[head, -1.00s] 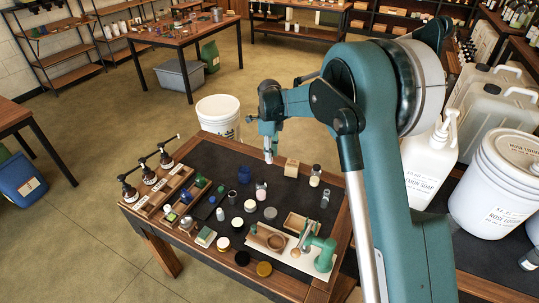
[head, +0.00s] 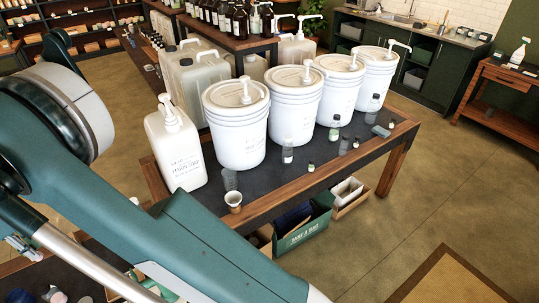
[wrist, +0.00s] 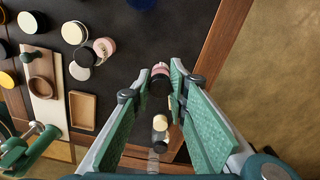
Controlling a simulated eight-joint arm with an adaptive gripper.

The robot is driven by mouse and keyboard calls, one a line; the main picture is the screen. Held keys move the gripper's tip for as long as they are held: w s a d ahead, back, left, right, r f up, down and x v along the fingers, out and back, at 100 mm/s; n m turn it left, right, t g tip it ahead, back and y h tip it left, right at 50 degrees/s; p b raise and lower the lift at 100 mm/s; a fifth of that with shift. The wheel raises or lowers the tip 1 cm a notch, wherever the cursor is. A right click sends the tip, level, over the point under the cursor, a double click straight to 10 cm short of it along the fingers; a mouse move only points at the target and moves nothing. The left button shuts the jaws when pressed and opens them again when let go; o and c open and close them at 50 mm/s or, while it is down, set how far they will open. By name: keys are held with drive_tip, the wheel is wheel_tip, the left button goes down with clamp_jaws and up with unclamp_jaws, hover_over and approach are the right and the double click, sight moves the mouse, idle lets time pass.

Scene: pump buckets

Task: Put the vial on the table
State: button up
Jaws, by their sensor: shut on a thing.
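My gripper (wrist: 161,78) shows in the wrist view, its two green-padded fingers closing in at the tips. It is shut on a small vial (wrist: 159,84) with a dark end and a pinkish part, mostly hidden by the fingers. The vial is over a dark-topped table (wrist: 185,22) with a wooden edge; its exact height cannot be told. In the head view, another dark-topped wooden table (head: 268,192) carries large white pump buckets. My gripper and the held vial cannot be made out clearly there.
Small bottles (wrist: 160,128), jars (wrist: 75,33) and a wooden tray (wrist: 83,110) are on the worktable. On the bucket table stand a bucket (head: 237,130), a white jug (head: 175,150), a clear bottle (head: 288,151) and a cup (head: 233,201). Its front strip has small bare patches.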

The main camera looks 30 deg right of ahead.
drive_tip(key=w+d+r+n+p, duration=0.2)
drive_tip(key=w+d+r+n, duration=0.25)
drive_tip(key=d+r, duration=0.85)
drive_tip(key=w+d+r+n+p, duration=0.25)
drive_tip(key=w+d+r, duration=0.45)
drive_tip(key=d, duration=1)
drive_tip(key=s+d+r+n, duration=0.2)
drive_tip(key=d+r, duration=0.3)
drive_tip(key=d, duration=0.4)
drive_tip(key=s+d+r+n+p, duration=0.1)
drive_tip(key=s+d+r, duration=0.1)
drive_tip(key=d+r, duration=0.4)
drive_tip(key=s+d+r+n+p, duration=0.1)
drive_tip(key=d+r, duration=0.5)
drive_tip(key=d, duration=0.8)
drive_tip(key=shift+s+d+r+n, duration=0.1)
drive_tip(key=shift+s+n, duration=0.3)
drive_tip(key=shift+s+d+r+n, duration=0.1)
drive_tip(key=shift+s+n, duration=0.3)
drive_tip(key=s+d+f+m+b, duration=0.1)
drive_tip(key=s+d+f+m, duration=0.4)
drive_tip(key=f, duration=0.7)
drive_tip(key=s+d+f+m+b, duration=0.2)
drive_tip(key=s+d+f+m, duration=0.3)
drive_tip(key=d+f+m, duration=0.5)
drive_tip(key=s+d+f+m+b, duration=0.2)
drive_tip(key=s+d+f+m, duration=0.3)
drive_tip(key=f, duration=1.1)
drive_tip(key=shift+d+m, duration=1.2)
drive_tip(key=shift+m, duration=1)
